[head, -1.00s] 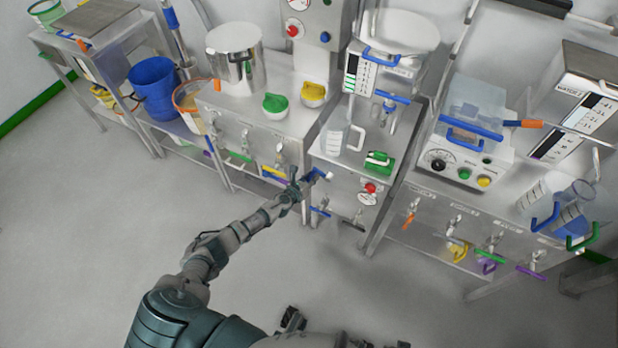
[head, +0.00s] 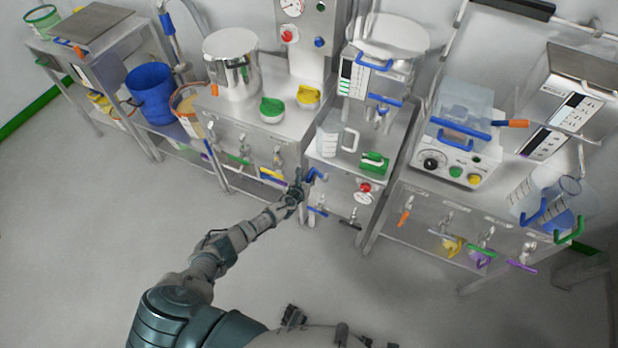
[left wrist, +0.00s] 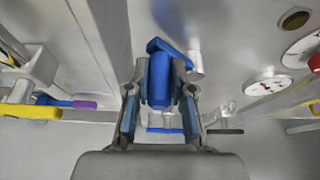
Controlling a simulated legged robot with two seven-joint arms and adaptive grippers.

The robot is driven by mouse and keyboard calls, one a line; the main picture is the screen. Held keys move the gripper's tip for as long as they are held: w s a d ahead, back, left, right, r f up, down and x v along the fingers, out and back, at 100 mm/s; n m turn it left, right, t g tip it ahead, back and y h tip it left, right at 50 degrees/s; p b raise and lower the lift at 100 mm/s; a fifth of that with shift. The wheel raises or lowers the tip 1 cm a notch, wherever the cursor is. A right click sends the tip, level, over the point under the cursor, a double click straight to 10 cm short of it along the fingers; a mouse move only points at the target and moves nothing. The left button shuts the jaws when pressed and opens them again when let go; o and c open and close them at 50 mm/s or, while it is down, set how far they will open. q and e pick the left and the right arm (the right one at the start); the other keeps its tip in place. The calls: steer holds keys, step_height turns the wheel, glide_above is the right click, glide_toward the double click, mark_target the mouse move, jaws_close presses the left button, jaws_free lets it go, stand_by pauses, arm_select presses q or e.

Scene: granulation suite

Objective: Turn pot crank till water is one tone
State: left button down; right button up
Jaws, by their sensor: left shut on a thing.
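The crank has a blue handle (left wrist: 160,78) that fills the gap between the fingers of my left gripper (left wrist: 160,98) in the left wrist view. The fingers are shut on it from both sides. In the head view the blue crank (head: 315,175) sticks out from the front panel of the middle steel cabinet (head: 335,180), and my left gripper (head: 298,188) is at it. The pot and water that the crank serves cannot be told for sure.
A steel pot (head: 231,75) stands left. The floor in front is clear.

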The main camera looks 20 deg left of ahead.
arm_select(q)
steer(key=shift+s+d+f, duration=0.1)
steer(key=shift+d+f, duration=0.05)
steer(key=shift+d, duration=0.35)
steer(key=c, duration=1.1)
jaws_free()
steer(key=shift+o, duration=0.5)
steer(key=shift+a, duration=0.1)
steer(key=shift+s+a+r, duration=0.2)
steer(key=shift+s+r, duration=0.15)
steer(key=shift+s, duration=0.1)
steer(key=v, duration=1)
steer(key=shift+s+d, duration=0.15)
steer(key=shift+s, duration=0.15)
